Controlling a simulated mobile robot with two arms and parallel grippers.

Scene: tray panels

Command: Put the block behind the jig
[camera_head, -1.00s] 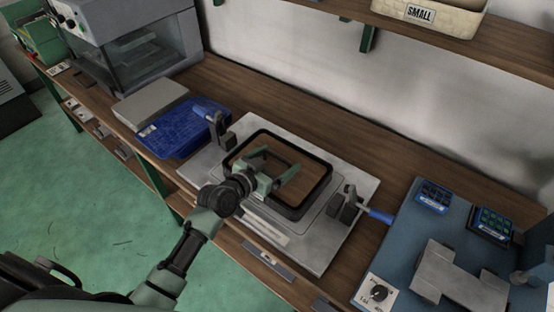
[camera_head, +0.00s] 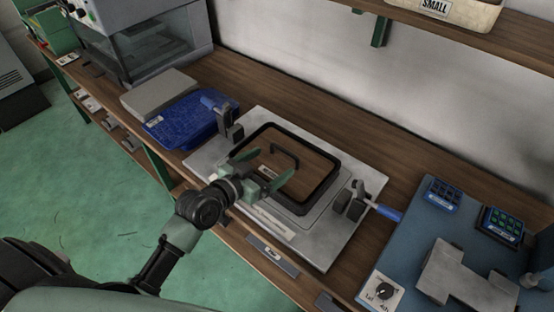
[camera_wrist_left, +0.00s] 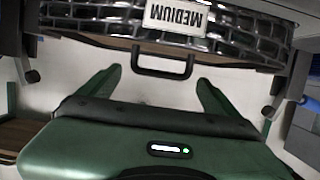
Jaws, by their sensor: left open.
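The jig (camera_head: 320,251) is a light grey plate on the wooden bench. It has a clamp with a blue handle at its left and another at its right. A dark-rimmed frame with a brown panel (camera_head: 309,177) sits on it, with a dark handle (camera_head: 285,154) on the panel. My left gripper (camera_head: 272,163) is open and empty over the frame's near left part, just short of the handle. In the left wrist view the handle (camera_wrist_left: 160,73) shows between and beyond the open fingers. I cannot tell which thing is the block. My right gripper is not in view.
A blue tray (camera_head: 185,125) and a grey slab (camera_head: 158,93) lie left of the jig. A blue board (camera_head: 408,240) with a grey H-shaped piece (camera_head: 465,278) lies at right. A shelf with a bin (camera_head: 460,12) overhangs. Bench behind the jig is clear.

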